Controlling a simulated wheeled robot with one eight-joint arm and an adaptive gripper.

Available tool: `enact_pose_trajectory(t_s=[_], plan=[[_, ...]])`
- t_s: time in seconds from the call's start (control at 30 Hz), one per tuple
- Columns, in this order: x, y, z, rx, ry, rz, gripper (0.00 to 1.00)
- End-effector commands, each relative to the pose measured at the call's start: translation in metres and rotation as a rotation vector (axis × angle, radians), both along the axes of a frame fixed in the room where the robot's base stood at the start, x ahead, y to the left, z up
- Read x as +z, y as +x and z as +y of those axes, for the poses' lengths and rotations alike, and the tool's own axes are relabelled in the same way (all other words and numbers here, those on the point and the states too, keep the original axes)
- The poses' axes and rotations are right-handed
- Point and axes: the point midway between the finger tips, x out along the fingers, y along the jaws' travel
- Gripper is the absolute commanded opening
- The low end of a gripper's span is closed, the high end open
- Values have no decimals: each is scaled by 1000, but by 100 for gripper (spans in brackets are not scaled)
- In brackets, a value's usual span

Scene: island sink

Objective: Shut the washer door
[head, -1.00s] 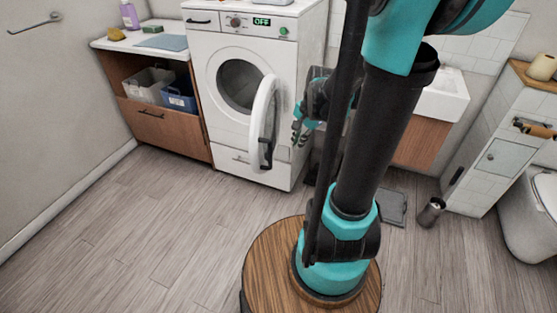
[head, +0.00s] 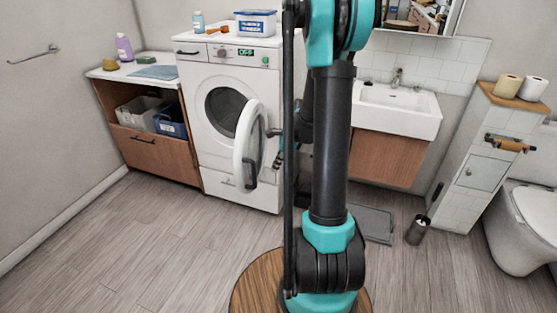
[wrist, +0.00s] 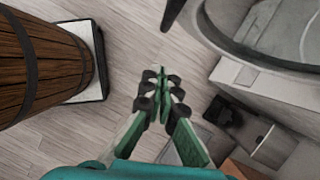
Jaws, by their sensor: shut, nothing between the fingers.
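The white washer (head: 218,158) stands against the back wall in the head view. Its round door (head: 239,152) stands open, swung out toward the camera on the right of the dark drum opening (head: 226,108). A dark handle (head: 251,175) is on the door. My gripper (head: 278,168) is just right of the door and partly hidden by my arm; I cannot tell whether it touches. In the wrist view my gripper (wrist: 162,78) is shut and empty, pointing at the floor. A grey curved rim of what looks like the door (wrist: 225,40) is at the upper right there.
A wooden cabinet (head: 150,150) with bins stands left of the washer. A sink (head: 400,110) is on the right, with a grey mat (head: 372,224) and a dark bin (head: 417,230) on the floor below. The floor (head: 130,230) in front of the washer and cabinet is clear.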

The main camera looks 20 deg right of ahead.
Motion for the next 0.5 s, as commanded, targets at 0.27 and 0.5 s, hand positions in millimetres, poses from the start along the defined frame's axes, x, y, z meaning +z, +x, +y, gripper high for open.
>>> enact_pose_trajectory(t_s=[0.27, 0.5], plan=[[-36, 7, 23, 6, -1, -2, 0], [-35, 14, 48, 3, -1, -1, 0]])
